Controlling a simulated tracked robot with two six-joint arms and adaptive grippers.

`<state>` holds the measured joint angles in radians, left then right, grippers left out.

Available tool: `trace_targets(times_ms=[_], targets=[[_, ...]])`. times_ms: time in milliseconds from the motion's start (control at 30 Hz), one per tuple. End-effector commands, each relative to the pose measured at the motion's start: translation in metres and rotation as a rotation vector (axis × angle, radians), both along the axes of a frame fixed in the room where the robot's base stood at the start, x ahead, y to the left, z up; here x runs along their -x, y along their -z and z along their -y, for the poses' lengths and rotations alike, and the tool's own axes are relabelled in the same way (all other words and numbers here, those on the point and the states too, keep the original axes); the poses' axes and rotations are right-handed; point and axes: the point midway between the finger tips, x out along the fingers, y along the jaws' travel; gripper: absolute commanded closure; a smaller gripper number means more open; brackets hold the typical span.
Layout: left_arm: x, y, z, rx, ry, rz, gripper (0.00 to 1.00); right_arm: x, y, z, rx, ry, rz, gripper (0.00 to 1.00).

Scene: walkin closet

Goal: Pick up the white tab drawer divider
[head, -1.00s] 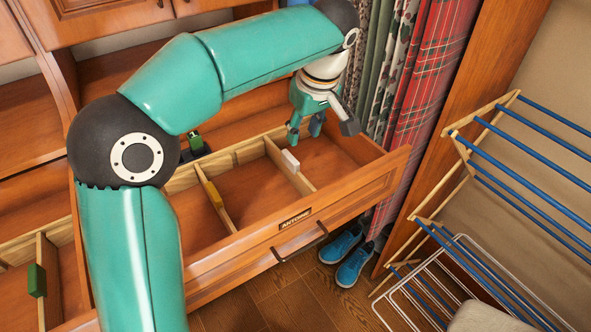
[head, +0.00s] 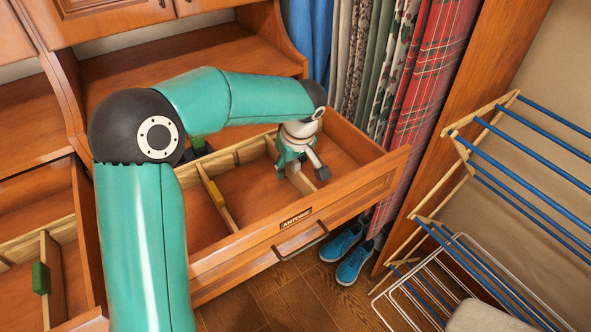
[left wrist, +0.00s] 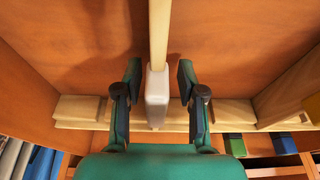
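The white tab (left wrist: 157,88) sits on the top edge of a wooden drawer divider (left wrist: 159,30), which stands in the open drawer. In the left wrist view my left gripper (left wrist: 158,80) is open, with one finger on each side of the tab and a gap on both sides. In the head view my left gripper (head: 298,170) is down inside the drawer at this divider (head: 301,181) and hides the tab. My right gripper is not in view.
A divider with a yellow tab (head: 216,193) stands to the left in the same drawer (head: 352,196). A green-tabbed divider (head: 40,279) stands in another drawer further left. Blue shoes (head: 350,255) and a drying rack (head: 480,215) are at the right.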

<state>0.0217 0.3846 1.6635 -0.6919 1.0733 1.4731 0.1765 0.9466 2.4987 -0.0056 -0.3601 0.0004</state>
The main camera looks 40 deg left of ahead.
Motion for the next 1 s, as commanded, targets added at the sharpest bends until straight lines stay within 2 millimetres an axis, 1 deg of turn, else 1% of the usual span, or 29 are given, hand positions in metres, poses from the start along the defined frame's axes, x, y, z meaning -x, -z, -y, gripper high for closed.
trace_targets(times_ms=[100, 333, 567, 600, 1000], targets=[[-0.0005, 0.0085, -0.0023, 0.001, -0.002, 0.0, 0.6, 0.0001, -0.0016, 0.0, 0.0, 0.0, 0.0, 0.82], [-0.0009, 0.0098, -0.0026, 0.002, -0.001, 0.002, 0.6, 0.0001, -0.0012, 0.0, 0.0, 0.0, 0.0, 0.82], [-0.0008, 0.0095, -0.0025, 0.002, 0.0, 0.002, 0.99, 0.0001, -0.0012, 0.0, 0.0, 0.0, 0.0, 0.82], [-0.0008, 0.0095, -0.0025, 0.001, -0.001, 0.001, 1.0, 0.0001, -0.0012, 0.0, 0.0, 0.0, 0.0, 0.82], [-0.0008, 0.0081, -0.0027, 0.0, -0.001, 0.001, 1.0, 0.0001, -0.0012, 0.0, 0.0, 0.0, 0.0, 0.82]])
